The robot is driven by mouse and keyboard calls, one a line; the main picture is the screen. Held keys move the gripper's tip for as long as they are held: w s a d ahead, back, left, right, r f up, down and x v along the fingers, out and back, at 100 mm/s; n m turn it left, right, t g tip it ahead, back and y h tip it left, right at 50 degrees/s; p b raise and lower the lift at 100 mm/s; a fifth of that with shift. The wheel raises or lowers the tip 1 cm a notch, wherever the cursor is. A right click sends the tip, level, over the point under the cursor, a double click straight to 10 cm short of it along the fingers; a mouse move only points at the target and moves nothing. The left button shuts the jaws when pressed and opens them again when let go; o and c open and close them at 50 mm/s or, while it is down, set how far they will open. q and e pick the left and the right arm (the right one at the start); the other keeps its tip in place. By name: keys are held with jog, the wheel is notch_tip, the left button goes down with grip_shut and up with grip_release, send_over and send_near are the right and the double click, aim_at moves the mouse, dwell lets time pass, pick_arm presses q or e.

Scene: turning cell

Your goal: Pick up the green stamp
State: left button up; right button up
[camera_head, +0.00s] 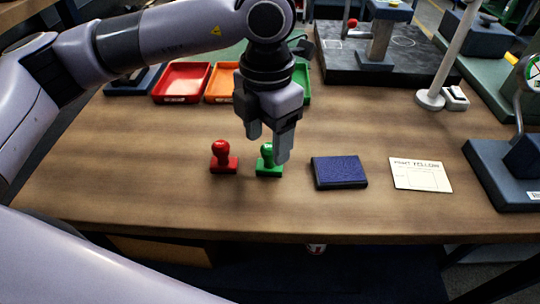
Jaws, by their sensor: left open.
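The green stamp (268,170) stands upright on the wooden table, its knob partly hidden by a finger. My left gripper (268,146) points down over it from above, open, with one finger to the left of the knob and the other in front of or beside its right side. I cannot tell whether the fingers touch the stamp. The green base shows below the fingers. A red stamp (222,160) stands upright just to the left. My right gripper is not in the picture.
A blue ink pad (338,172) and a white card (420,175) lie to the right. Red (182,82), orange and green trays stand behind the gripper. A dark stand (507,172) is at the right edge. The front strip of table (250,215) is clear.

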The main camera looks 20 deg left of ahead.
aim_at(270, 146)
pick_arm(q)
jog(key=f, duration=0.4)
jog(key=shift+w+d, duration=0.1)
jog(key=shift+w, duration=0.1)
jog(key=c, duration=1.1)
jog(key=shift+c, duration=0.2)
jog(key=shift+r, duration=0.1)
notch_tip(270, 146, up, 20)
